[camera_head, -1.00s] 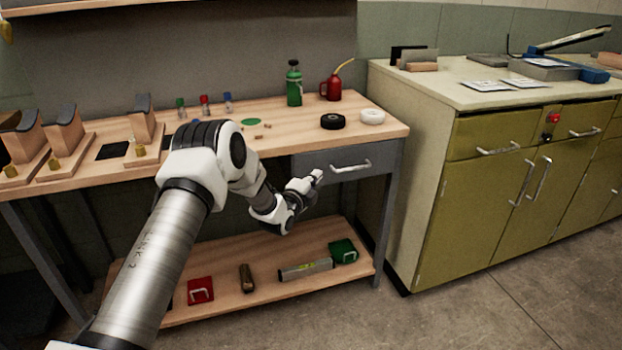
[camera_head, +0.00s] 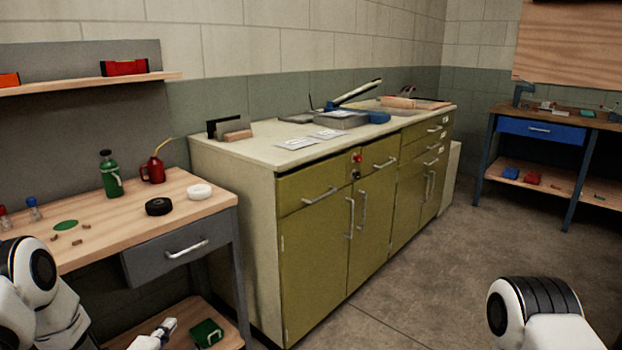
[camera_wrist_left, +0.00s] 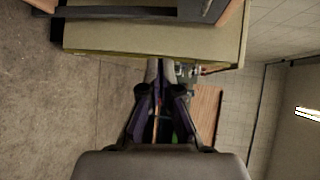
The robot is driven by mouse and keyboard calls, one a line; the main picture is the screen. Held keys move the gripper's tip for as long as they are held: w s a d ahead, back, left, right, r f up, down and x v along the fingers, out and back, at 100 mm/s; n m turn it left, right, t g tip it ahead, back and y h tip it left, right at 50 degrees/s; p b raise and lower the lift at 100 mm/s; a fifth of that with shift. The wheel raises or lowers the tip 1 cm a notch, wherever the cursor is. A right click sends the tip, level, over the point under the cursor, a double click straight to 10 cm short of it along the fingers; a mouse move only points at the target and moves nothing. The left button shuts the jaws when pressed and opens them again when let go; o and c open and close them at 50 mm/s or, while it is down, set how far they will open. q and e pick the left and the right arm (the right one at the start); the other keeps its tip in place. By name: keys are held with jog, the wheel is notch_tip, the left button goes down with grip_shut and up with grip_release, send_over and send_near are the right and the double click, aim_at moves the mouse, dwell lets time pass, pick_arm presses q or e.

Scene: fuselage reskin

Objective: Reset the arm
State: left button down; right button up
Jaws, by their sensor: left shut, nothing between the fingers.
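My left gripper (camera_head: 168,326) is at the lower left of the head view, in front of the wooden workbench and below its grey drawer (camera_head: 182,250). In the left wrist view its fingers (camera_wrist_left: 158,70) are together with nothing between them. Most of my left arm is cut off at the lower left corner. A white link of my right arm (camera_head: 535,312) shows at the lower right of the head view; the right gripper is outside the picture.
The workbench top (camera_head: 120,215) carries a green bottle (camera_head: 111,175), a red oil can (camera_head: 153,170) and black and white rolls. An olive cabinet (camera_head: 315,255) stands right of it. A blue-drawered bench (camera_head: 541,130) stands far right. The floor (camera_head: 420,270) between is clear.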

pick_arm(q)
jog(key=s+d+f+n+g+h, duration=0.1)
jog(key=s+d+f+g, duration=0.4)
jog(key=s+d+f, duration=0.5)
jog(key=s+d+f+n+g, duration=0.2)
jog(key=s+f+n+g, duration=0.2)
jog(key=s, duration=0.5)
jog(key=s+d+f+n+g, duration=0.1)
jog(key=s+f+n+g, duration=0.25)
jog(key=s, duration=0.55)
jog(key=s+n+g+y, duration=0.1)
jog(key=s+n+g, duration=0.3)
jog(key=s+n, duration=0.7)
notch_tip(320, 180, up, 20)
jog(key=p, duration=2)
jog(key=shift+w+a+m, duration=0.2)
jog(key=shift+a+m, duration=0.15)
jog(key=shift+a, duration=0.05)
jog(key=shift+t, duration=0.25)
